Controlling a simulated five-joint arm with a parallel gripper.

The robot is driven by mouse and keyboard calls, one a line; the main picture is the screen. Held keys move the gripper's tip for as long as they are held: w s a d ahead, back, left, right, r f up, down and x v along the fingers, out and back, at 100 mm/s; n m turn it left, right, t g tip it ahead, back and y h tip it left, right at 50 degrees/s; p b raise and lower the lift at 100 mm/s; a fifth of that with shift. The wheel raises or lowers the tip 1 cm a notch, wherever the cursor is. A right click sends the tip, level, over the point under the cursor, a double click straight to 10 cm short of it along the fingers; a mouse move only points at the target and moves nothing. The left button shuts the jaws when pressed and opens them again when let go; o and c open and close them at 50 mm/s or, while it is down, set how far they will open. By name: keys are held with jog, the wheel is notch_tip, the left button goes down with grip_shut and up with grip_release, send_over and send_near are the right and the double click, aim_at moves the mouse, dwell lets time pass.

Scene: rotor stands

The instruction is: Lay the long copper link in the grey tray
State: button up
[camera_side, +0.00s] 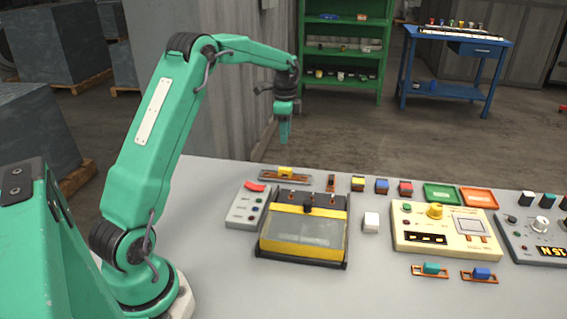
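A long copper-brown link (301,179) with a yellow block on it lies at the back of the table, behind the yellow-trimmed case. A grey edge shows around it, but I cannot tell whether this is the grey tray; no other plain grey tray stands out. My gripper (284,138) points down and appears above and behind the table's back edge, well above the link in the picture. Nothing shows held in it. Its fingers are seen edge-on, so their opening is unclear.
A yellow-trimmed case (306,235) with a clear front stands mid-table beside a grey switch box (247,206). A small copper piece (331,183), coloured blocks, a green tray (441,186) and an orange tray (479,190) line the back. A cream panel (400,240) stands right. The front left is clear.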

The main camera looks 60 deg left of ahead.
jog(key=s+d+r+n+t, duration=0.35)
jog(key=s+d+r, duration=0.75)
jog(key=d, duration=0.4)
jog(key=s+d+n+t, duration=0.1)
jog(key=s+d, duration=0.3)
jog(key=s, duration=0.4)
jog(key=s+d+f+n+t, duration=0.1)
jog(key=s+d+n, duration=0.3)
jog(key=s, duration=0.4)
jog(key=shift+s+d, duration=0.2)
jog(key=shift+d, duration=0.45)
jog(key=shift+n, duration=0.25)
